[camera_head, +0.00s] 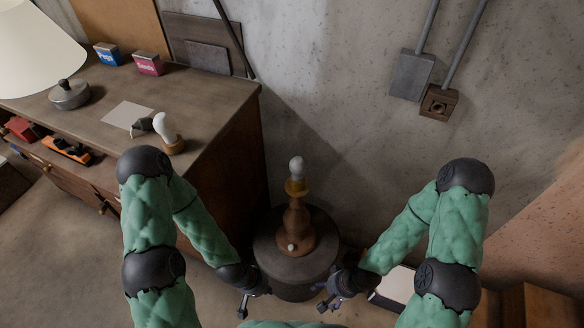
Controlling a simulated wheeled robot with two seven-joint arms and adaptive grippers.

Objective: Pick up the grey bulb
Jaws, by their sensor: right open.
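A greyish bulb (297,168) stands upright in the top of a brown lamp base (294,225). The lamp base stands on a round dark table (272,256) in the middle. A second, whiter bulb (165,126) sits tilted in a small wooden holder (174,147) on the dresser. My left gripper (243,308) is in front of the round table, low and to the left, apart from both bulbs; its finger gap is too small to judge. My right gripper (324,302) is low and to the right of the table, open and empty.
The wooden dresser (215,105) at the left carries a white lampshade (35,45), a blue box (109,54), a pink box (148,64), a grey round object (70,95) and a paper sheet (127,115). A wall is behind the table. A white-topped object (395,285) lies near my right arm.

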